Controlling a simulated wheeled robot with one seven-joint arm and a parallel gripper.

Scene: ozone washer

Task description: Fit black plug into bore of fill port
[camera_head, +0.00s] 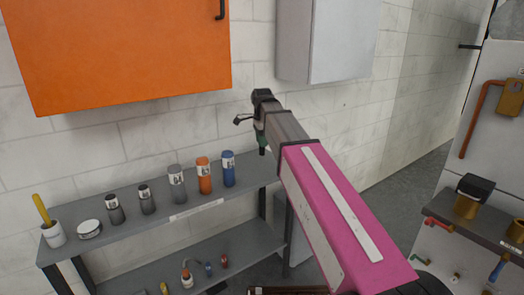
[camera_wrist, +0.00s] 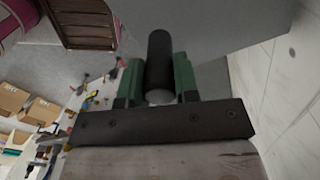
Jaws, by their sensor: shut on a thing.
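In the wrist view, my gripper (camera_wrist: 159,80) has two green fingers closed on the sides of a black plug (camera_wrist: 160,58). The plug is a dark cylinder with a paler rounded near end, sticking out past the fingers. I cannot tell for certain which part is the fill port. Brass fittings, including a black-capped one (camera_head: 469,197), stand on the white unit at right, well apart from my gripper.
A grey shelf (camera_head: 150,231) along the wall carries several bottles, a tin and a white cup. An orange cabinet (camera_head: 120,50) and a grey cabinet (camera_head: 328,40) hang above. The white unit (camera_head: 485,120) with a copper pipe stands right; open floor lies between.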

